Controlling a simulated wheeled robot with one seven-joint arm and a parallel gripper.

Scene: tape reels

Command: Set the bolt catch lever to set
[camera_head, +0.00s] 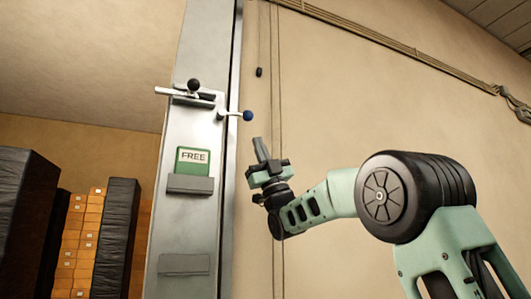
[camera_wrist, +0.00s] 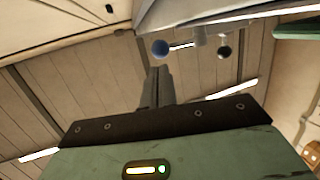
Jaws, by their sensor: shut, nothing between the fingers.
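A metal post (camera_head: 195,140) stands left of centre in the head view. A lever with a black knob (camera_head: 193,85) and a lever with a blue knob (camera_head: 248,116) are mounted near its top. I cannot tell which one is the bolt catch lever. Both the blue knob (camera_wrist: 161,48) and the dark knob (camera_wrist: 225,52) show beyond the fingers in the wrist view. A green card (camera_head: 193,160) reading FREE sits in a holder below the levers. My gripper (camera_head: 259,142) is shut and empty, pointing up, just below and right of the blue knob, apart from it.
A grey empty-looking holder (camera_head: 184,264) is low on the post. Shelves of orange boxes (camera_head: 85,240) and dark wrapped stacks (camera_head: 22,210) stand at left. Thin cables (camera_head: 277,90) run down the beige wall behind my gripper. The wall area around my arm looks clear.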

